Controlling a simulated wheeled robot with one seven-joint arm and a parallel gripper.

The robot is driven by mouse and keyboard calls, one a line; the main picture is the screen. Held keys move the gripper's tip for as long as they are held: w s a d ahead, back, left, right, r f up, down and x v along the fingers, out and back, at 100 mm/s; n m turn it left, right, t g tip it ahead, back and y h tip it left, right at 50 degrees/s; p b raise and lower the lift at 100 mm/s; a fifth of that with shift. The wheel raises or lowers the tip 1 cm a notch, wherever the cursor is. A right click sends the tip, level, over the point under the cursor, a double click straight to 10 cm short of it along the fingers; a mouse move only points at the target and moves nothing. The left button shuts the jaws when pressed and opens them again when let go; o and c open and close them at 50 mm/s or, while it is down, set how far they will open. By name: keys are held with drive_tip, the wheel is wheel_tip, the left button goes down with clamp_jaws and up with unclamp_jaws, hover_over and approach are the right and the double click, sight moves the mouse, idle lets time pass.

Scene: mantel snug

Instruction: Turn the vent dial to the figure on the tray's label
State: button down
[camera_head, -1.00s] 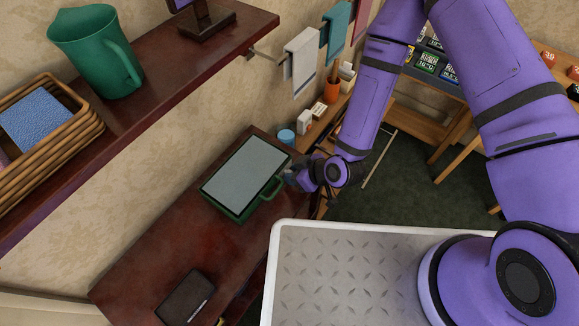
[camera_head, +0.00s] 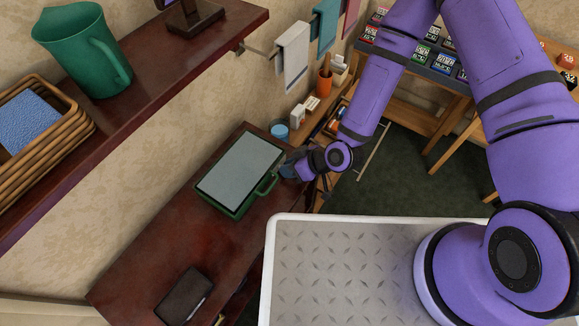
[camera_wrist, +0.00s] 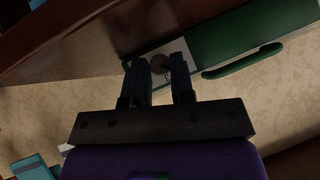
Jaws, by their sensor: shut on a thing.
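The green tray (camera_head: 222,205) with a grey flat top lies on the dark red wooden surface in the head view. Its looped handle (camera_head: 268,187) faces my gripper (camera_head: 284,173). In the wrist view the tray (camera_wrist: 235,38) shows as a green side with its handle (camera_wrist: 243,62). I cannot read the dial's marks or the tray's label.
A dark flat case (camera_head: 184,294) lies on the wooden surface (camera_head: 150,250). A blue pot (camera_head: 279,129) stands beyond the tray. Above is a shelf (camera_head: 160,60) with a green jug (camera_head: 84,52) and a wicker basket (camera_head: 50,165). Towels (camera_head: 293,55) hang on the wall.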

idle(0.4)
drive_tip(key=c, duration=1.3)
unclamp_jaws()
drive_tip(key=shift+o, duration=0.2)
drive_tip(key=shift+d, duration=0.1)
drive_tip(key=v, duration=1)
drive_tip(key=shift+d+r, duration=0.25)
drive_tip(key=shift+d, duration=0.05)
